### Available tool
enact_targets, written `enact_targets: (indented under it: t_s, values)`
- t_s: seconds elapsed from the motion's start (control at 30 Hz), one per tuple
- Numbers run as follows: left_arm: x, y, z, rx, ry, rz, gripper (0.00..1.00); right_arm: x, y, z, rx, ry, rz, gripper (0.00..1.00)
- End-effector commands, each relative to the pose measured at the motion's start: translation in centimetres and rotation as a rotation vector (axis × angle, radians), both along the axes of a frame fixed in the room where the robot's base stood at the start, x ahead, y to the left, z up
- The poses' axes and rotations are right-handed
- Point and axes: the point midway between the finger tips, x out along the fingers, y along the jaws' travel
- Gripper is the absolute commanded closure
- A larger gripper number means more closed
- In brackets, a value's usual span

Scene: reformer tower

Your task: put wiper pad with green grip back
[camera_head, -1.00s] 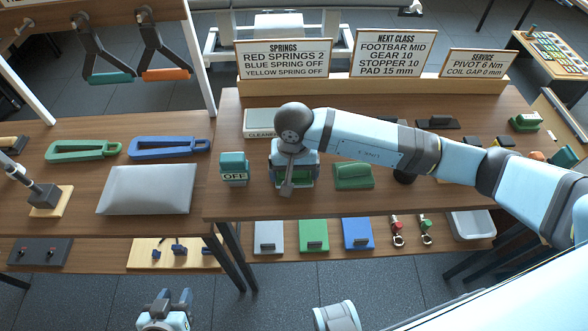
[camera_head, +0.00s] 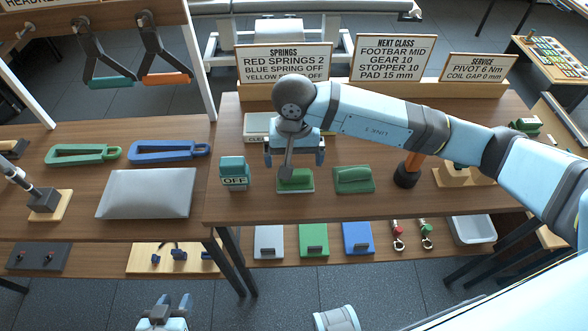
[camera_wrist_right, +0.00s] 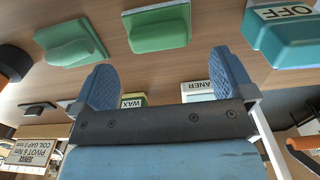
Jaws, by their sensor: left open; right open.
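Two green-gripped pads lie on the right table. One green pad (camera_head: 296,181) has a pale base edge and is directly in front of my right gripper; the other green pad (camera_head: 353,180) lies to its right. Both also show in the right wrist view, the nearer pad (camera_wrist_right: 160,27) and the other (camera_wrist_right: 70,42). I cannot tell which is the wiper pad. My right gripper (camera_head: 294,158) is open and empty, apart from the pads; its two fingers (camera_wrist_right: 164,78) stand wide apart. My left gripper (camera_head: 168,304) is open at the bottom edge, below the tables.
A teal OFF block (camera_head: 234,173) stands left of the pads. A CLEANER box (camera_head: 256,126) is behind my right gripper. A dark, orange-handled tool (camera_head: 405,178) stands to the right. My right arm spans the table. A grey cushion (camera_head: 147,192) lies on the left table.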

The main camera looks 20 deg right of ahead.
Motion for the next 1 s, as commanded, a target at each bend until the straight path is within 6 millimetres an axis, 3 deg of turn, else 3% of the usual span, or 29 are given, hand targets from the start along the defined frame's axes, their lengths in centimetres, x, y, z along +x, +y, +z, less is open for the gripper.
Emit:
enact_targets:
  t_s: [0.1,0.3,1.0]
  values:
    - [0.0,0.0,-0.2,0.0,0.004,0.0,0.57,0.1,0.0,2.3,0.0,-0.004,0.001,0.0]
    - [0.0,0.0,-0.2,-0.001,0.004,0.001,0.57,0.0,0.0,4.5,0.0,-0.001,-0.001,0.0]
    - [0.3,0.0,0.2,-0.004,-0.006,0.003,0.57,0.0,0.0,4.8,0.0,0.0,-0.001,0.0]
